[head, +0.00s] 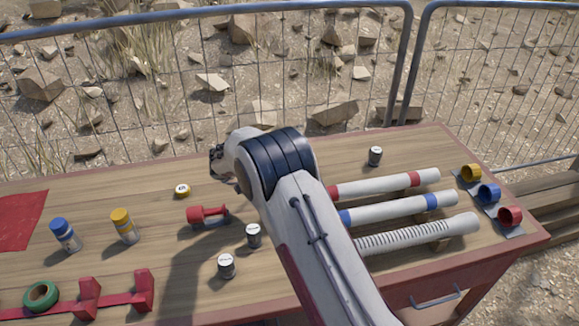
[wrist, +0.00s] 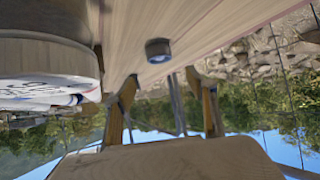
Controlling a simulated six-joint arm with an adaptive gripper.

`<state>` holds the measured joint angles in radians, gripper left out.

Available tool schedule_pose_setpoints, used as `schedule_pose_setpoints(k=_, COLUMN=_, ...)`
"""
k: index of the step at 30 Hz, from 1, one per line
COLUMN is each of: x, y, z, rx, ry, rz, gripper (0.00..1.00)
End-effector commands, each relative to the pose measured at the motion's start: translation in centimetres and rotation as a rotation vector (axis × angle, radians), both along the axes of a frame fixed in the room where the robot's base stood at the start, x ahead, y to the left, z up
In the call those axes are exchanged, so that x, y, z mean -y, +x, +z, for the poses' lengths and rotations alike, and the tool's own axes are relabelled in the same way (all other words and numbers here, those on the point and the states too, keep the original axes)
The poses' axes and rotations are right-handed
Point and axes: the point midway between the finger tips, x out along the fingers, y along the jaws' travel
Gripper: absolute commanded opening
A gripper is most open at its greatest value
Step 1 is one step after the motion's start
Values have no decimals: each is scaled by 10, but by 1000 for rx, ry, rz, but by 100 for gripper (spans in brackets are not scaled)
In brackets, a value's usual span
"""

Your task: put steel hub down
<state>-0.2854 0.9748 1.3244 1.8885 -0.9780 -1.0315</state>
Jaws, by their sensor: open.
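Several short, dark steel-grey cylinders with pale tops stand on the table. Two, a near one (head: 226,265) and another (head: 253,235), are left of my arm, and one (head: 375,156) is at the back right. I cannot tell which is the steel hub. In the wrist view, which is upside down, my gripper (wrist: 168,95) has its two fingers spread with nothing between them. A small grey cylinder (wrist: 158,50) stands on the table beyond the fingers, apart from them.
White tubes (head: 405,206) lie right of my arm, near coloured rings (head: 508,217). A red-handled tool (head: 208,215), a small round tin (head: 182,190), blue-capped (head: 65,235) and yellow-capped (head: 125,226) bottles and green tape (head: 41,296) are at left. The back middle is mostly clear.

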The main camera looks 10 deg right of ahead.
Motion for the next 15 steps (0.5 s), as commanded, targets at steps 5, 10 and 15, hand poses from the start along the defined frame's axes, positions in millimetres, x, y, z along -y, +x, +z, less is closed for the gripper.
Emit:
schedule_pose_setpoints(k=5, x=0, y=0, z=0, rx=0, ry=0, rz=0, gripper=57)
schedule_pose_setpoints(k=10, x=0, y=1, z=1, rx=3, ry=1, rz=2, gripper=57)
schedule_pose_setpoints(k=15, x=0, y=7, z=15, rx=30, ry=10, rz=27, gripper=57)
